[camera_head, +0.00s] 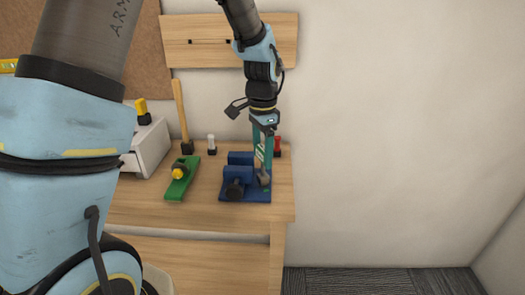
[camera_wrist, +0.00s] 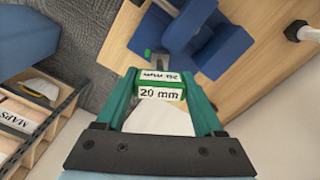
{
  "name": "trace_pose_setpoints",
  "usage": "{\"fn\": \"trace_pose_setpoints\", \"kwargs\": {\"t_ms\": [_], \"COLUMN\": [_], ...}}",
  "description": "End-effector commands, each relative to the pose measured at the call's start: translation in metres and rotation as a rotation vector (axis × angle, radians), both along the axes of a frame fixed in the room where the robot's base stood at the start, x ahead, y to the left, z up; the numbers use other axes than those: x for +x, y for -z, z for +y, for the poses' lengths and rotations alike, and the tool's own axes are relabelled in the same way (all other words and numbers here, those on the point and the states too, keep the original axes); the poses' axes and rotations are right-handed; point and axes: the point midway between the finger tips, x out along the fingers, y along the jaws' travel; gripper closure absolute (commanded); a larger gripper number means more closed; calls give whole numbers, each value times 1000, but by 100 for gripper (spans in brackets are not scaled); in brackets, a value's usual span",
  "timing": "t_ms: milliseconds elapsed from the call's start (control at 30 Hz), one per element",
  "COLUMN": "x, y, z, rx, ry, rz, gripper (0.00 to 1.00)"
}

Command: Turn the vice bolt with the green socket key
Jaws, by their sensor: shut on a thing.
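The blue vice (camera_head: 238,178) stands on the right part of the wooden bench. It also shows at the top of the wrist view (camera_wrist: 222,48), with a grey bolt part (camera_wrist: 165,62) at its near side. My gripper (camera_head: 263,165) points down at the right side of the vice. In the wrist view its teal fingers (camera_wrist: 158,84) are shut on the green socket key (camera_wrist: 152,86), which carries white "20 mm" labels. The key's far end lies close to the grey part. I cannot tell whether it is seated on the bolt.
A white box (camera_head: 150,145) stands at the left. Open floor (camera_head: 370,280) lies right of the bench.

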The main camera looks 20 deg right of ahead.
Motion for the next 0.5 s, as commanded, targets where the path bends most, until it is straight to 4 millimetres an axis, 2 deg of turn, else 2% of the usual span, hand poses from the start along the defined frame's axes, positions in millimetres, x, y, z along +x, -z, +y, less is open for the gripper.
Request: {"fn": "trace_pose_setpoints", "kwargs": {"t_ms": [167,500], "x": [0,0], "y": [9,6], "z": [0,0], "rx": [1,0], "ry": [-1,349], "rz": [1,1], "gripper": [100,100]}}
